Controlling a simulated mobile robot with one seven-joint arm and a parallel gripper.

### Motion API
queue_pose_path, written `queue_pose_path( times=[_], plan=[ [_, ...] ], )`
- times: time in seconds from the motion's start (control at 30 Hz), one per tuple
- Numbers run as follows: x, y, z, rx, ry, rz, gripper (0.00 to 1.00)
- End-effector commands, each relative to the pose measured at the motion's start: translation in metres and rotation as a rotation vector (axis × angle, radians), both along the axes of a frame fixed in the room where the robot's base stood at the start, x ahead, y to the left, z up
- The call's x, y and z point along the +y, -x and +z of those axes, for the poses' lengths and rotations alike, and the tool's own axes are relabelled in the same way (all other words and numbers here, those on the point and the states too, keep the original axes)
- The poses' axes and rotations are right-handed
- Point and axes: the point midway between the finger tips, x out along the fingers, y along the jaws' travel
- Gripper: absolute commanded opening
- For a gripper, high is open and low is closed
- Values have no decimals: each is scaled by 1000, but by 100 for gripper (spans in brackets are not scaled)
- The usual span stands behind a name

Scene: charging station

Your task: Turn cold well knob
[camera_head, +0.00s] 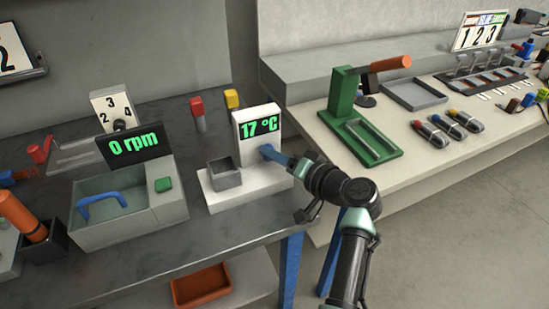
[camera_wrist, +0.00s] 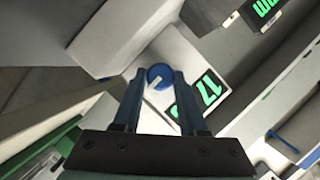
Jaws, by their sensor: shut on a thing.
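The cold well (camera_head: 248,190) is a white unit on the dark bench, with a grey square cup (camera_head: 224,173) on its base and a green "17 °C" display (camera_head: 259,126) on its upright panel. Its round blue knob (camera_wrist: 158,72) has a white pointer mark and sits on the panel below the display. My gripper (camera_head: 272,153) reaches in from the right at the panel. In the wrist view, the two blue fingers of my gripper (camera_wrist: 160,80) stand on either side of the knob, shut on it. In the head view the fingers mostly hide the knob.
Left of the well stands a grey basin unit (camera_head: 165,212) with a "0 rpm" display (camera_head: 136,145). A green press (camera_head: 342,105) stands on the pale bench to the right, beyond my arm.

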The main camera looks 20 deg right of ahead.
Motion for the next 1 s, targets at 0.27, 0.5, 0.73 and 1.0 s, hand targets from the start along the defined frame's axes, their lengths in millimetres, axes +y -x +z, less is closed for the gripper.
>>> queue_pose_path(
  times=[0.27,0.5,0.73,1.0],
  plan=[
    [0,0,-2,6,-94,2,0],
    [0,0,-2,7,-113,1,0],
    [0,0,-2,7,-113,1,0],
    [0,0,-2,6,-112,1,72]
  ],
)
